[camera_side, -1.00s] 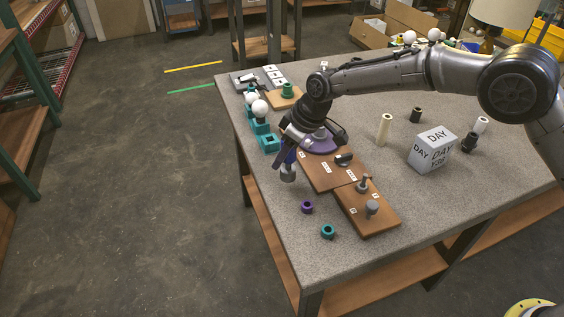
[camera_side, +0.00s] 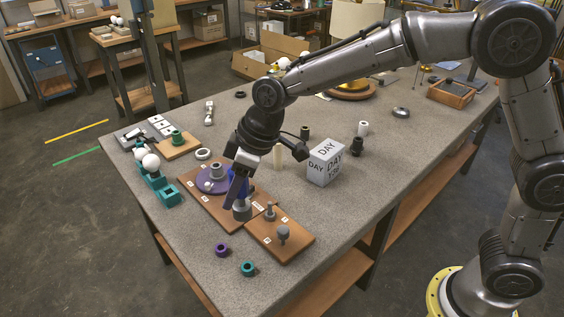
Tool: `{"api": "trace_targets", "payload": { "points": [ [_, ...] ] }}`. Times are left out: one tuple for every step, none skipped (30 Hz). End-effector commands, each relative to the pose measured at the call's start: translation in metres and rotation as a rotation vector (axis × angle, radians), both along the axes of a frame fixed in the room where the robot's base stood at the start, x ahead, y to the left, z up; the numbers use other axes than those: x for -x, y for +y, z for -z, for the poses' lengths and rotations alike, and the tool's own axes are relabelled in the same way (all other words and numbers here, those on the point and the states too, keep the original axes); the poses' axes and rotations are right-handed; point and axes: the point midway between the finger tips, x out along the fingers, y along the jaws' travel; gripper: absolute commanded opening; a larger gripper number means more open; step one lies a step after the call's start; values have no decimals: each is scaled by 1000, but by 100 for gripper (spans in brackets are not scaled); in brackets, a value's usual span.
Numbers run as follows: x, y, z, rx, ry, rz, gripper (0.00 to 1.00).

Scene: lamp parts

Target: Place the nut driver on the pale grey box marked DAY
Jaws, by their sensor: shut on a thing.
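My gripper (camera_side: 241,181) is shut on the nut driver (camera_side: 242,211), which is dark blue with a thick grey lower end. It hangs roughly upright over the wooden boards; I cannot tell whether its lower end touches them. Part of it is hidden by the fingers. The pale grey box marked DAY (camera_side: 325,163) stands on the table to the right of my gripper, apart from it.
Wooden boards (camera_side: 272,246) with grey posts and a purple disc lie below my gripper. A cream cylinder (camera_side: 279,157) stands between it and the box. Dark cylinders (camera_side: 356,146) stand near the box. Purple (camera_side: 221,249) and teal (camera_side: 247,268) rings lie in front. Table right of the boards is bare.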

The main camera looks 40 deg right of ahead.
Motion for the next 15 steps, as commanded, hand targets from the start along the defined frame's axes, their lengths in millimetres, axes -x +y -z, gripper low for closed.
{"api": "trace_targets", "payload": {
  "points": [
    [2,0,0,-1,-1,9,0],
    [3,-1,1,0,0,16,0],
    [7,-3,3,1,1,29,0],
    [9,-5,4,0,0,38,0],
    [12,-8,3,0,-3,50,0],
    [14,-15,1,0,-4,75,0],
    [15,-23,-2,0,-5,98,0],
    [15,-32,-5,-1,-5,123,0],
    [15,-44,-9,-1,-6,157,0],
    [15,-55,-12,-1,-6,185,0],
    [16,-65,-15,-1,-6,211,0],
    [16,-80,-20,0,-6,253,0],
    [16,-92,-25,-1,-6,284,0],
    [17,-104,-28,0,-7,317,0],
    [19,-122,-35,-1,-8,362,0]
  ]
}}
